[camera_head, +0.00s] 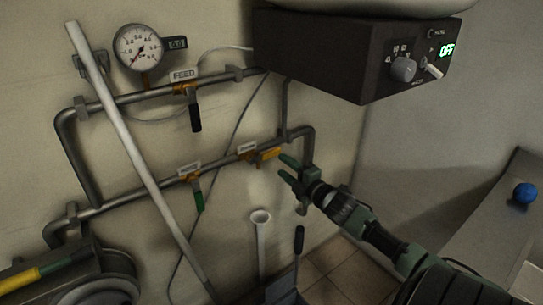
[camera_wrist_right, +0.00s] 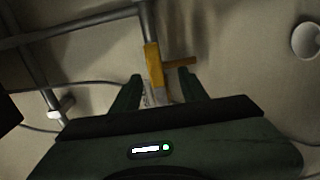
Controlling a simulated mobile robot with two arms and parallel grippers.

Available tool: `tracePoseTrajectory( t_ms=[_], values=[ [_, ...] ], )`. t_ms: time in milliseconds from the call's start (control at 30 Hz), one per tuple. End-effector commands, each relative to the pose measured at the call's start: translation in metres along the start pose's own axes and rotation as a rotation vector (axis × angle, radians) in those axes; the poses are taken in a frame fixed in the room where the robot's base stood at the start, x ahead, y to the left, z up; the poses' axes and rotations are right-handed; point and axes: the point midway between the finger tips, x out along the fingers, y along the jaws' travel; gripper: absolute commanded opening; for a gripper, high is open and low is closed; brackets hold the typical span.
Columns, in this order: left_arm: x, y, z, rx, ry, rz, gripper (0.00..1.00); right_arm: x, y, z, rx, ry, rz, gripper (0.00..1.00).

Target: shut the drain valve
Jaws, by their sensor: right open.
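Two valves sit on the lower pipe, and I cannot read their tags. One has a yellow-orange lever (camera_head: 264,154) lying along the pipe; the other has a green lever (camera_head: 199,201) hanging down, across the pipe. I cannot tell by tag which is the drain valve. My right gripper (camera_head: 284,167) is open and empty, close to the yellow-orange lever. In the right wrist view the yellow-orange valve (camera_wrist_right: 153,68) shows just ahead of the open fingers (camera_wrist_right: 158,90), roughly between them. I cannot tell whether they touch it. My left gripper is not in view.
The upper pipe carries a valve tagged FEED with a black lever (camera_head: 196,112) hanging down, and a round gauge (camera_head: 138,48). A pale pole (camera_head: 125,135) leans across both pipes. A dark control box (camera_head: 350,62) reading OFF hangs above. A white open-topped pipe (camera_head: 261,245) stands below.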

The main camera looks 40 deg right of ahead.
Motion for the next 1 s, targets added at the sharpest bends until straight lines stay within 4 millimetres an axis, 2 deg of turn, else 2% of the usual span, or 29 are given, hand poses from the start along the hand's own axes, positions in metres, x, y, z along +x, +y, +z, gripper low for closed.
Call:
tracePoseTrajectory(
  t_ms=[133,600,800,1000],
  values=[
    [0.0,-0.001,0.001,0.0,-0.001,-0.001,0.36,0.01,0.009,0.005,-0.022,0.005,0.025,0.44],
    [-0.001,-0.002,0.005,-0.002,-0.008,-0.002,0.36,0.069,0.009,0.005,-0.018,0.003,0.021,0.44],
    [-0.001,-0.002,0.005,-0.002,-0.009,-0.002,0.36,0.079,0.009,0.004,-0.018,0.004,0.02,0.44],
    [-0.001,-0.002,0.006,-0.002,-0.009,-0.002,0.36,0.08,0.008,0.004,-0.018,0.003,0.019,0.44]
  ],
)
